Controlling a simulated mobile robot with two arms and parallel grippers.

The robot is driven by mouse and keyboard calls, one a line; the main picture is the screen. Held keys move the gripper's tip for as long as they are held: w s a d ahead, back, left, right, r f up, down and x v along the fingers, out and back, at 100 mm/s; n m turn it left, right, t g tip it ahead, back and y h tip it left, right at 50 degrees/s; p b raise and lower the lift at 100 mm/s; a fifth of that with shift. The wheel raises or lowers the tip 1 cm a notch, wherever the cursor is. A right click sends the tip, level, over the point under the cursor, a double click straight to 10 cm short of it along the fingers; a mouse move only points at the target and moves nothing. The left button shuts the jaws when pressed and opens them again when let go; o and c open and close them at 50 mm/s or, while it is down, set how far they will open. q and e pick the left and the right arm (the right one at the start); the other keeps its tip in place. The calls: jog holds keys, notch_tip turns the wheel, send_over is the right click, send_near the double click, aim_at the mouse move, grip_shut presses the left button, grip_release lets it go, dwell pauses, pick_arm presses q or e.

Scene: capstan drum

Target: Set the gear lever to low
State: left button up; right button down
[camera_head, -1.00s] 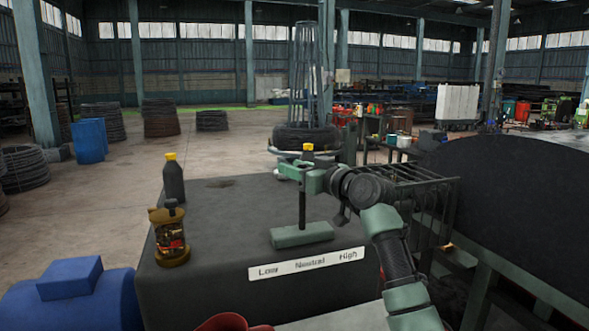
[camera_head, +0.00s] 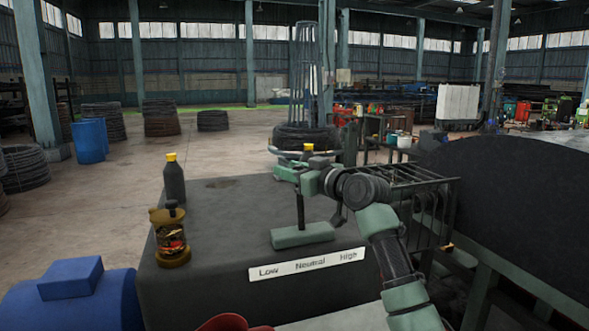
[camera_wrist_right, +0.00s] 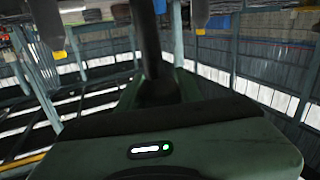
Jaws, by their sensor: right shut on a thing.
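The gear lever stands on a green base (camera_head: 303,235) on the dark bench top. Its thin dark shaft (camera_head: 300,208) leans slightly left in the head view. A white plate (camera_head: 307,263) in front reads Low, Neutral, High from left to right. My right gripper (camera_head: 298,175) is shut on the lever's upper end, which it hides. In the right wrist view, the dark lever shaft (camera_wrist_right: 149,40) runs down to my gripper. My left gripper is not in view.
A brown-gold lantern-like object (camera_head: 171,240) and a dark yellow-capped bottle (camera_head: 174,180) stand on the bench's left. A wire rack (camera_head: 432,185) and a large dark drum (camera_head: 515,205) are at right.

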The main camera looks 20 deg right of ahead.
jog(key=a+f+n+g+p, duration=0.1)
jog(key=a+f+n, duration=0.2)
jog(key=a, duration=0.4)
jog(key=shift+s+h, duration=0.15)
jog(key=shift+h, duration=0.25)
jog(key=shift+f, duration=0.1)
jog(key=c, duration=1)
grip_release()
jog(key=shift+o, duration=0.2)
jog(key=shift+a, duration=0.15)
jog(key=shift+r, duration=0.2)
